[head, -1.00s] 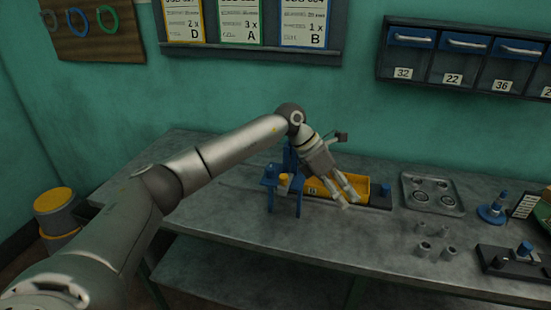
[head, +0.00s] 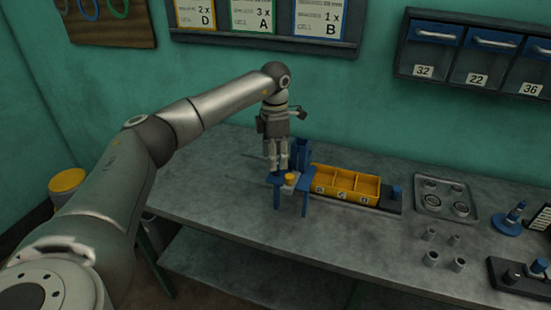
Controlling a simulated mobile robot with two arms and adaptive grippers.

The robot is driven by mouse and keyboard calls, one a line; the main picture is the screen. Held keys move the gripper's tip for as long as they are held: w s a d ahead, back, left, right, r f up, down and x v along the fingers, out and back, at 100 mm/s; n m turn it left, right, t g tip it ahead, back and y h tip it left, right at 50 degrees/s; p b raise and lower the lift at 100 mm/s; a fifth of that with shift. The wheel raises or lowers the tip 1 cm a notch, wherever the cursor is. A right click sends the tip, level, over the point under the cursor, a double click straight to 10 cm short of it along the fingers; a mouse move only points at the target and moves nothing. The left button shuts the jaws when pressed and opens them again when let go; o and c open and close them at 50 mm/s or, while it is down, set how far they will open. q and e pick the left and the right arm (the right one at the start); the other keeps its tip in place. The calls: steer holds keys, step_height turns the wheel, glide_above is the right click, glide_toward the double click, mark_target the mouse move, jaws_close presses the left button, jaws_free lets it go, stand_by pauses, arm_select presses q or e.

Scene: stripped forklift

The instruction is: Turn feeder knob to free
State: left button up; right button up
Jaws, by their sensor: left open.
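A blue feeder stand (head: 305,187) is on the workbench, left of a yellow compartment tray (head: 345,182). A small yellow round part (head: 291,178), which looks like a knob, sits at the stand's top front. No setting on it can be read. My left gripper (head: 277,168) points down at the stand's left rear, close to the yellow part and left of it. Its fingers are open, with nothing seen between them. I cannot tell whether they touch the stand. My right gripper is not in view.
A black block with a blue peg (head: 396,193) is at the tray's right end. Farther right are a grey tray of rings (head: 468,212), several loose grey cylinders and a blue stand (head: 511,219). Blue drawers (head: 435,36) hang on the wall. The bench front is clear.

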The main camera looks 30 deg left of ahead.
arm_select(q)
steer(key=shift+w+d+f, duration=0.1)
steer(key=shift+w+f, duration=0.1)
steer(key=shift+f, duration=0.55)
steer(key=shift+w+f, duration=0.15)
steer(key=shift+f, duration=0.6)
steer(key=shift+s, duration=0.15)
steer(key=c, duration=1)
